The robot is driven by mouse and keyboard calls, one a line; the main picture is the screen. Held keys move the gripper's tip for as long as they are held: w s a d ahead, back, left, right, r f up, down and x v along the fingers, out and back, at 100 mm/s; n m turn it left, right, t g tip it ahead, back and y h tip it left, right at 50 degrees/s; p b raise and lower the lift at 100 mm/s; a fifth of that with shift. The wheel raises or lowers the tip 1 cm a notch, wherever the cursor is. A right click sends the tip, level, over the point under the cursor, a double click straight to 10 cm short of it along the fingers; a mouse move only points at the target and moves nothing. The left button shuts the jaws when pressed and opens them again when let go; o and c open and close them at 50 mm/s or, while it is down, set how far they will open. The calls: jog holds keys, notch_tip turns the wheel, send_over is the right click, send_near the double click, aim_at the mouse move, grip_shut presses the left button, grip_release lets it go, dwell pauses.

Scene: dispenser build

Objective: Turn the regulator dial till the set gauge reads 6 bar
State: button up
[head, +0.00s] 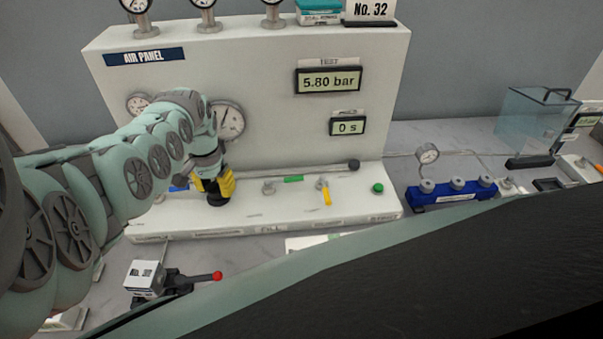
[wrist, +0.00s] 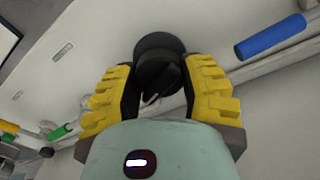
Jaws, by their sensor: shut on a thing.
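The regulator dial (wrist: 158,72) is a black knob with a pale pointer mark, seen in the wrist view between my yellow fingers. It shows as a dark knob (head: 217,200) on the air panel's lower ledge in the head view. My gripper (head: 214,186) points down at it and is shut on it; the gripper also shows in the wrist view (wrist: 158,95). A large round gauge (head: 229,121) stands behind my wrist, partly hidden; its reading is too small to tell. The digital test display (head: 329,81) reads 5.80 bar.
A second display (head: 347,126) reads 0 s. Right of the dial on the ledge are a yellow lever (head: 326,194) and a green button (head: 377,188). A blue manifold (head: 452,193) stands right of the panel. A red-tipped lever (head: 215,276) is in front.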

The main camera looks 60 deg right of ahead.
aim_at(215, 184)
jog(key=shift+w, duration=0.1)
dwell(0.3)
jog(key=o, duration=1.3)
jog(key=shift+c, duration=0.2)
jog(key=shift+r, duration=0.1)
jog(key=shift+r, duration=3.25)
jog(key=shift+s+r, duration=0.2)
jog(key=shift+r, duration=0.4)
